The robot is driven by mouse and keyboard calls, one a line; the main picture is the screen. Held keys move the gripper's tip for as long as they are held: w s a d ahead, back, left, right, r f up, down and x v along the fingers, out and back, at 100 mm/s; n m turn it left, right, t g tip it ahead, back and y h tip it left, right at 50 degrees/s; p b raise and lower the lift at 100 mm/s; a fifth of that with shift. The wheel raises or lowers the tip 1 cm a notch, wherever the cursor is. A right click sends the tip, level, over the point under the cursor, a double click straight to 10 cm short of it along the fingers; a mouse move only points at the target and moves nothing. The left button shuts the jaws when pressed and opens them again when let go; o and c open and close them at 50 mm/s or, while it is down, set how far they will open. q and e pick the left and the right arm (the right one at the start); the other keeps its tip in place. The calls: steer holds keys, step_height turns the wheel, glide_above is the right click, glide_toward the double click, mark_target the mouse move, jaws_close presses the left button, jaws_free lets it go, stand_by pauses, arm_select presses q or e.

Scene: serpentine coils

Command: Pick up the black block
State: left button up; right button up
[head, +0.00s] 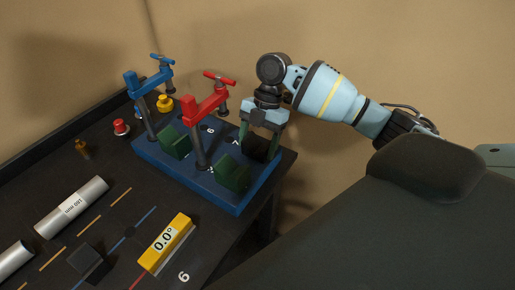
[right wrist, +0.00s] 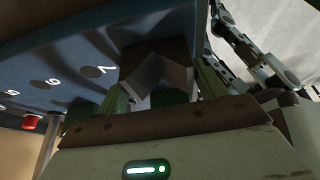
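A black block (head: 258,147), notched in a V in the right wrist view (right wrist: 155,72), is at the right end of the blue base (head: 226,199), near the number 7. My right gripper (head: 262,136) comes down from above, with one finger on each side of this block. In the right wrist view the fingers (right wrist: 160,92) lie close along its two sides; whether they press on it is unclear. The block's underside is hidden, so I cannot tell if it rests on the base. A separate black cube (head: 87,262) lies on the table's front left. My left gripper is not in view.
A red clamp (head: 203,105) and a blue clamp (head: 148,85) rise from the base, left of my right gripper. Green blocks (head: 233,178) (head: 174,142) stand beside them.

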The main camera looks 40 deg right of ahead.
mark_target(257, 148)
steer(key=c, duration=0.9)
steer(key=shift+r, duration=0.1)
steer(key=shift+r, duration=0.2)
steer(key=shift+c, duration=0.3)
steer(key=shift+o, duration=0.2)
step_height(257, 148, up, 6)
steer(key=shift+r, duration=0.15)
steer(key=s+d, duration=0.2)
steer(key=s, duration=0.6)
steer(key=s+d, duration=0.3)
steer(key=s, duration=0.6)
steer(key=shift+s, duration=0.15)
